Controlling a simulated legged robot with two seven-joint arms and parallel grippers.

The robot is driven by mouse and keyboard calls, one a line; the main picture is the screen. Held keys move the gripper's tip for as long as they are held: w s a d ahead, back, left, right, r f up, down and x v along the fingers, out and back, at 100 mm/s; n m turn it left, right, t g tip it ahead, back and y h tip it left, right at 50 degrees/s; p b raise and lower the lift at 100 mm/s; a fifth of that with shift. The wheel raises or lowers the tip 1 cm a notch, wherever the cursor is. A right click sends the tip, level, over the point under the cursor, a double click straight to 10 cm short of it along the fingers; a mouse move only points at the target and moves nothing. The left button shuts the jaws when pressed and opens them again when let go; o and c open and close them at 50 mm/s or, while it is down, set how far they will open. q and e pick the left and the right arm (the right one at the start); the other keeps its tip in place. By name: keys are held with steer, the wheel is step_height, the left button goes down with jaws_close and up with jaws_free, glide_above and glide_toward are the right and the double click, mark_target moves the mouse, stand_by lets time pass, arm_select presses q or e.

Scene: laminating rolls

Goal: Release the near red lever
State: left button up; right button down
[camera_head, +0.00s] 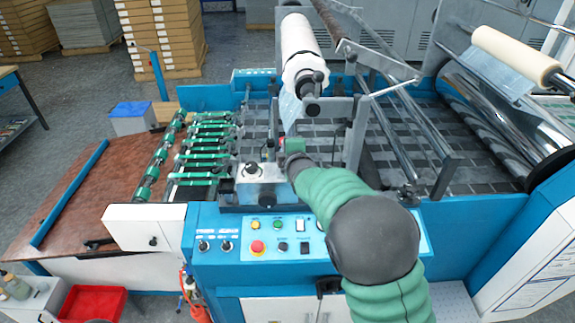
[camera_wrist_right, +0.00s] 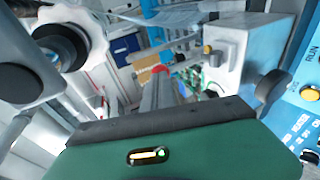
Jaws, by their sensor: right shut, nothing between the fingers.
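My right arm, in a green sleeve, reaches over the blue control panel in the head view. My right gripper (camera_head: 270,154) is at the machine's near side, just behind a grey box with a round knob. In the right wrist view the grey fingers (camera_wrist_right: 160,88) are together and empty, pointing away from the camera. A small red piece (camera_wrist_right: 161,69), likely the red lever's end, shows just beyond the fingertips. I cannot tell whether they touch. The rest of the lever is hidden by the fingers. My left gripper is in neither view.
The grey knobbed box (camera_head: 261,185) stands close to the gripper; it also shows in the right wrist view (camera_wrist_right: 228,62). A white film roll (camera_head: 301,50) and metal bars lie behind. The control panel (camera_head: 290,235) has several buttons, including a red one (camera_head: 257,247).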

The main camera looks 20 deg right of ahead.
steer(key=w, duration=0.1)
steer(key=w+d, duration=0.1)
steer(key=w, duration=0.1)
steer(key=shift+g, duration=0.4)
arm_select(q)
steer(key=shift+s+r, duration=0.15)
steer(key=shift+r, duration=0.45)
arm_select(e)
steer(key=shift+r, duration=0.15)
steer(key=shift+r, duration=0.1)
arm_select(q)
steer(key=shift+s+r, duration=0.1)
arm_select(e)
steer(key=shift+r, duration=0.1)
